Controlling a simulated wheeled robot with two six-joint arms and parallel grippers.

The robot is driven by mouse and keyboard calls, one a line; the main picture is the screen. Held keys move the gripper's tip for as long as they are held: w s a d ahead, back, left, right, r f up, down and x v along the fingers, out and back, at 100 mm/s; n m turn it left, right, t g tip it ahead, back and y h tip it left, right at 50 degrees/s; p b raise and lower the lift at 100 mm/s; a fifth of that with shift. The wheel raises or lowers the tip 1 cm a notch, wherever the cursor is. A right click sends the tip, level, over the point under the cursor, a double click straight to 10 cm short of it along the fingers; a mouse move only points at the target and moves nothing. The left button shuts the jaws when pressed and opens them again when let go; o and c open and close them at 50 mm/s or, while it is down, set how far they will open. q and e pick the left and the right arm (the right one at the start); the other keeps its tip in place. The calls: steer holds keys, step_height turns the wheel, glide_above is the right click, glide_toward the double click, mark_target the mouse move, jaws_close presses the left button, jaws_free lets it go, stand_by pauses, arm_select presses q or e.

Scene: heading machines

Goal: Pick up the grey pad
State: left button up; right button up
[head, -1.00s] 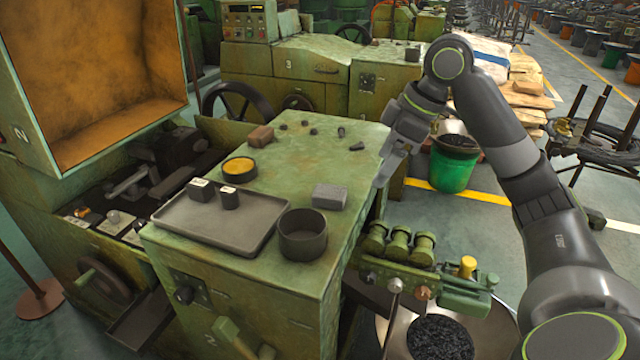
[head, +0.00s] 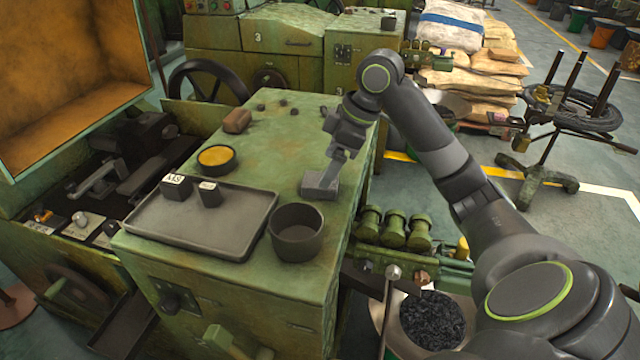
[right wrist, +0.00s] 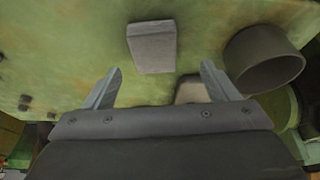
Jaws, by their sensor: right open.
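The grey pad (head: 320,187) is a small rectangular block lying on the green machine top, just behind the dark round cup. It also shows in the right wrist view (right wrist: 152,46), beyond the fingertips and between their lines. My right gripper (head: 337,172) is above the pad in the head view, its fingers overlapping the pad's upper part. In the right wrist view my right gripper (right wrist: 160,68) is open, with nothing between its fingers. Whether a finger touches the pad I cannot tell. My left gripper is out of view.
The dark cup (head: 297,236) stands close to the pad. A grey tray (head: 235,232) with two black labelled blocks lies left of it. A yellow-filled dish (head: 216,159), a brown block (head: 237,121) and several small dark pieces sit farther back.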

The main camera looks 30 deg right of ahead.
mark_target(310, 187)
steer(key=shift+a+f, duration=0.1)
steer(key=shift+f, duration=0.1)
steer(key=shift+w+f, duration=0.15)
steer(key=shift+f, duration=0.15)
steer(key=x, duration=0.3)
steer(key=shift+w+f, duration=0.3)
steer(key=shift+w, duration=0.05)
steer(key=shift+w+f, duration=0.1)
steer(key=shift+f, duration=0.35)
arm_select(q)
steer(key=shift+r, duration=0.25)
